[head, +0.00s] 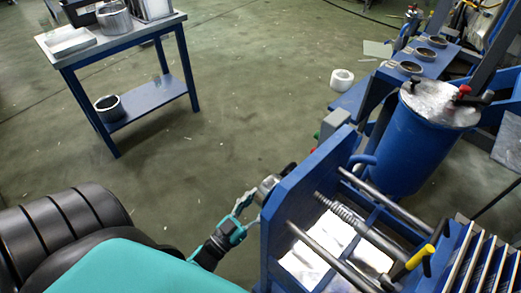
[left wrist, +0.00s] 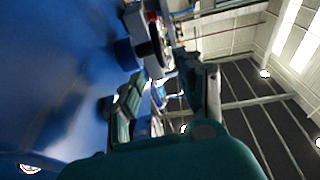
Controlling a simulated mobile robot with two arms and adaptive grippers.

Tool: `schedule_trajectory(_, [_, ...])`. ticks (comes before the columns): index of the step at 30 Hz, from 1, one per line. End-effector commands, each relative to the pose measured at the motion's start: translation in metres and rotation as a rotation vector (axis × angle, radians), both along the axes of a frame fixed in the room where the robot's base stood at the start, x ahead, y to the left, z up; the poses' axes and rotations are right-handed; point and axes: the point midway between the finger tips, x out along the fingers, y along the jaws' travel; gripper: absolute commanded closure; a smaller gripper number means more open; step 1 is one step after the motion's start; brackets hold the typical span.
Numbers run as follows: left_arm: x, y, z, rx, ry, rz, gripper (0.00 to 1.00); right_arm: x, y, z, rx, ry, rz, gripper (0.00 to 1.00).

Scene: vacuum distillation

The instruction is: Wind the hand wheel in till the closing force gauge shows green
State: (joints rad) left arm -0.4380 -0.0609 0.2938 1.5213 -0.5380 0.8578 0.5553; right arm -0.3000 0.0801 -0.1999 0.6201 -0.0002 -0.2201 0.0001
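The blue press has an upright end plate (head: 318,180) with steel rods and a threaded spindle (head: 345,213) running right from it. My left gripper (head: 262,190) is low beside the plate's outer left face, at a small grey part I cannot make out clearly. In the left wrist view a dark finger (left wrist: 195,85) of this gripper is close to a broad blue surface (left wrist: 60,75). Whether its fingers are shut is unclear. My right gripper is out of view.
A grey box with red and green buttons (head: 334,122) sits behind the plate. A blue drum (head: 405,150) stands at the right. A blue table (head: 115,48) with a lower shelf stands at the upper left. The floor between is mostly clear.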

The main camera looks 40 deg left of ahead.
Motion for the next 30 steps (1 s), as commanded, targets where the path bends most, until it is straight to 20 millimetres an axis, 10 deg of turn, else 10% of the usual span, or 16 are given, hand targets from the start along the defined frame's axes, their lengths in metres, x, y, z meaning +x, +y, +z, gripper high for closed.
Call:
schedule_trajectory(12, [0.0,0.0,0.001,0.0,0.003,0.0,0.63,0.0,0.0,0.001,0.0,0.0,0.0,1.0])
schedule_trajectory(23, [-0.026,0.004,0.027,0.035,0.231,-0.001,0.63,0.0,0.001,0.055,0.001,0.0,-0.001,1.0])
schedule_trajectory(30, [0.003,0.0,0.024,0.033,0.239,0.0,0.63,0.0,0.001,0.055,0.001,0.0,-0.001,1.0])
